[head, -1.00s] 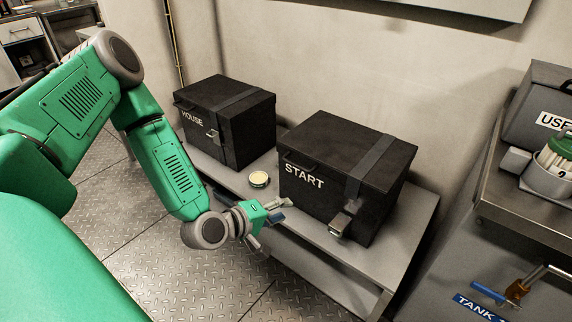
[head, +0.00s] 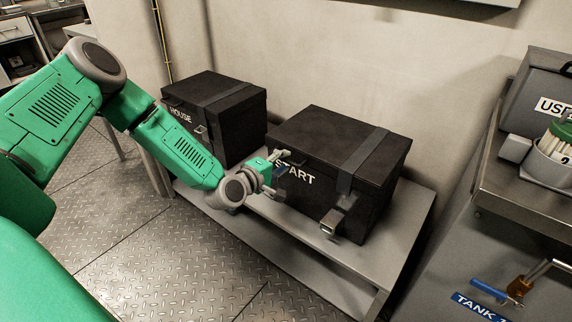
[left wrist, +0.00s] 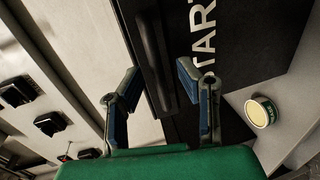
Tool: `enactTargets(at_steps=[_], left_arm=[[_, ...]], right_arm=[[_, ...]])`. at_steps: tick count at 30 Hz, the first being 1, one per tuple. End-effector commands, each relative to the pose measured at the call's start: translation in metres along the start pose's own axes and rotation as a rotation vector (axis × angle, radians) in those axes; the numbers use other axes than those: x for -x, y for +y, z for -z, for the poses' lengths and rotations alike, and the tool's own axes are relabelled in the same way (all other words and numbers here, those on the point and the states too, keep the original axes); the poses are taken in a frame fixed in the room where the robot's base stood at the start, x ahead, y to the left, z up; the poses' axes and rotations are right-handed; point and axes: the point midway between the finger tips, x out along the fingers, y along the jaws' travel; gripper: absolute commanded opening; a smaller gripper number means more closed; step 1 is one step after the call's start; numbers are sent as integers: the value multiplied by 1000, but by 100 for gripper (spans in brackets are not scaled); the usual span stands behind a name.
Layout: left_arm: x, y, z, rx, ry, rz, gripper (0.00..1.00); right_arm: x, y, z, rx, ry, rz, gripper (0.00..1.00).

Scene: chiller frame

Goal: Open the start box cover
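The black start box (head: 335,195) stands on a grey bench with its lid (head: 335,143) shut. Its white lettering is partly covered by my gripper in the head view and also shows in the left wrist view (left wrist: 207,45). My left gripper (head: 281,163) is at the upper left of the box front, near the lid edge. In the left wrist view its two fingers (left wrist: 160,85) are apart, with a dark handle bar (left wrist: 150,50) beyond and between them. Contact cannot be told. My right gripper is out of view.
A second black box (head: 228,120) marked HOUSE stands at the left. A small round tin (left wrist: 262,111) sits on the bench beside the start box. A metal counter (head: 530,210) stands at the right, and a wall (head: 350,60) is behind.

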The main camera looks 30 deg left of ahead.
Motion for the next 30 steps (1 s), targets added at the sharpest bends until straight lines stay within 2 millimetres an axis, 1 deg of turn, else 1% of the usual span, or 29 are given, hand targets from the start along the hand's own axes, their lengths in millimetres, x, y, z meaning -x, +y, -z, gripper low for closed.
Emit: enactTargets(at_steps=[1,5,14,17,25,30], left_arm=[[-6,-2,0,-1,-1,0,31],[-14,-1,0,1,-1,0,31],[-16,0,0,0,-1,0,31],[-16,0,0,0,-1,0,0],[-15,0,0,0,-1,4,0],[-14,8,-1,0,-2,24,0]], right_arm=[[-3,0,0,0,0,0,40],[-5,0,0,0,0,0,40],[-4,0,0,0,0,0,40],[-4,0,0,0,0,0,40],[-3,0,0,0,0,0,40],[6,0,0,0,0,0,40]])
